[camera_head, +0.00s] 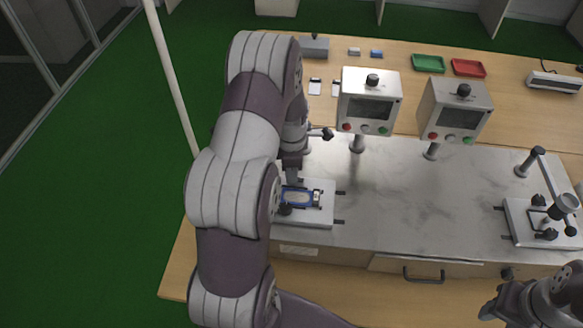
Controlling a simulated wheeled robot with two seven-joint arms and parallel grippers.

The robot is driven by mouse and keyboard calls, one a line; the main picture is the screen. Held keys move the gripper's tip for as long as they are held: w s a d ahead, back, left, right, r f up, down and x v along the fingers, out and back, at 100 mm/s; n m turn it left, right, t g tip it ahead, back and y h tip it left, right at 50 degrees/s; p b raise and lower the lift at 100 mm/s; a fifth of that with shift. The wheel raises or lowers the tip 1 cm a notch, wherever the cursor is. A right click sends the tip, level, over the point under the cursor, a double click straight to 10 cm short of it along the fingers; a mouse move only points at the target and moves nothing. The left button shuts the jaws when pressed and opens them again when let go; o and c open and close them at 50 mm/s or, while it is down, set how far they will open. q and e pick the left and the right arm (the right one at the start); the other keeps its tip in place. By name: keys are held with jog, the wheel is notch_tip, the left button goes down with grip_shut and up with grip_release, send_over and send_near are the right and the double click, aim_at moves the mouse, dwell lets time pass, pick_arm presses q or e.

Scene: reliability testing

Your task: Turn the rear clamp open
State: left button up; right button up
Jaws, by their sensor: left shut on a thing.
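The left fixture's white plate (325,213) sits near the left end of the metal worktop. A blue-framed part (300,198) lies on it, with a black clamp knob (285,210) at its front left corner. My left gripper (292,180) points down at the rear left of this part, where the rear clamp is. It is shut on the rear clamp, which my fingers and arm mostly hide, so its turn angle cannot be told. My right gripper (490,310) is partly in view at the lower right corner; its jaws are unclear.
Two white screen boxes (369,100) (455,108) stand behind the worktop. A black knob (327,134) sticks out right of my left arm. Another clamp fixture (520,222) is at the right. Green (428,63) and red (468,67) trays lie behind. The worktop's middle is clear.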

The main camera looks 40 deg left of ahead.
pick_arm(q)
jog(key=shift+w+r+n, duration=0.1)
jog(key=shift+n, duration=0.2)
dwell(0.4)
jog(key=o, duration=1)
jog(key=shift+o, duration=0.2)
notch_tip(320, 180, up, 13)
jog(key=b, duration=0.1)
jog(key=shift+b, duration=0.35)
jog(key=shift+f, duration=0.2)
